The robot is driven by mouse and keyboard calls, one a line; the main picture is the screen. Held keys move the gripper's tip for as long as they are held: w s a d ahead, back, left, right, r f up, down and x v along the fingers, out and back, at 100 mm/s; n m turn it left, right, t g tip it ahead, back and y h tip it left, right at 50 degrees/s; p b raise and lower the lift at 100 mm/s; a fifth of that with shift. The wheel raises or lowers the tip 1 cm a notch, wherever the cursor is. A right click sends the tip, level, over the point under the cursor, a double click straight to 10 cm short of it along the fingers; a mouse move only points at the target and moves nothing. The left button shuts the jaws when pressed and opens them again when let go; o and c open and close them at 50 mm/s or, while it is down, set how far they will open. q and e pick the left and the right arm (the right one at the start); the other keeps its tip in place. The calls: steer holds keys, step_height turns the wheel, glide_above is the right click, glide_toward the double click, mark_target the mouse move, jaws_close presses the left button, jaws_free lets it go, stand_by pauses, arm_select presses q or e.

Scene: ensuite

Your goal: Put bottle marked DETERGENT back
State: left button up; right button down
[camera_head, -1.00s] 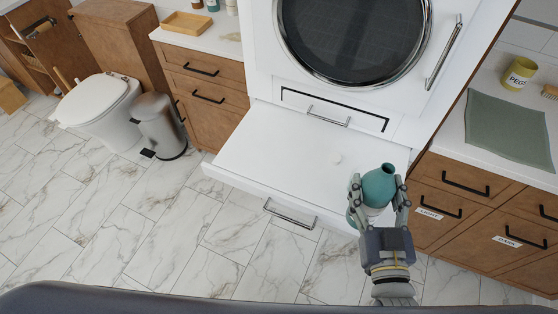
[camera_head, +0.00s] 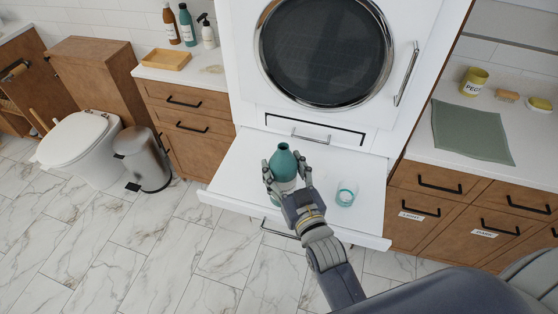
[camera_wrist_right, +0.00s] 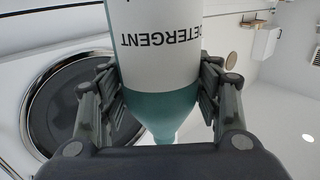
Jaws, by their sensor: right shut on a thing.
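The teal detergent bottle (camera_head: 284,162) stands upright in my right gripper (camera_head: 287,182), over the white pull-out shelf (camera_head: 237,166) below the round-doored machine. The right wrist view shows the bottle's white label (camera_wrist_right: 163,45) reading DETERGENT, with the gripper's fingers (camera_wrist_right: 160,95) closed on both sides of it. I cannot tell whether the bottle's base touches the shelf. A small clear cup with a teal band (camera_head: 346,194) stands on the shelf to the right of the gripper. My left gripper is not in view.
The machine with its round door (camera_head: 325,50) rises behind the shelf. A counter with a green cloth (camera_head: 472,132) and a yellow PEGS pot (camera_head: 474,81) is at right. A wooden tray (camera_head: 167,59) and several bottles stand on the left counter. A bin (camera_head: 144,158) is on the floor at left.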

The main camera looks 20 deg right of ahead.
arm_select(q)
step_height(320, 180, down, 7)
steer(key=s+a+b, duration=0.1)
steer(key=b, duration=0.5)
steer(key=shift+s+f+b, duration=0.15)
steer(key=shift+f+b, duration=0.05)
steer(key=shift+b, duration=0.15)
arm_select(e)
steer(key=w+d+f, duration=0.1)
steer(key=w+f, duration=0.3)
steer(key=w, duration=0.3)
steer(key=shift+w+d, duration=0.3)
steer(key=shift+w, duration=0.05)
steer(key=c, duration=0.5)
jaws_free()
steer(key=shift+f, duration=0.2)
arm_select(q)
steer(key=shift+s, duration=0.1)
arm_select(e)
steer(key=shift+s+r, duration=0.15)
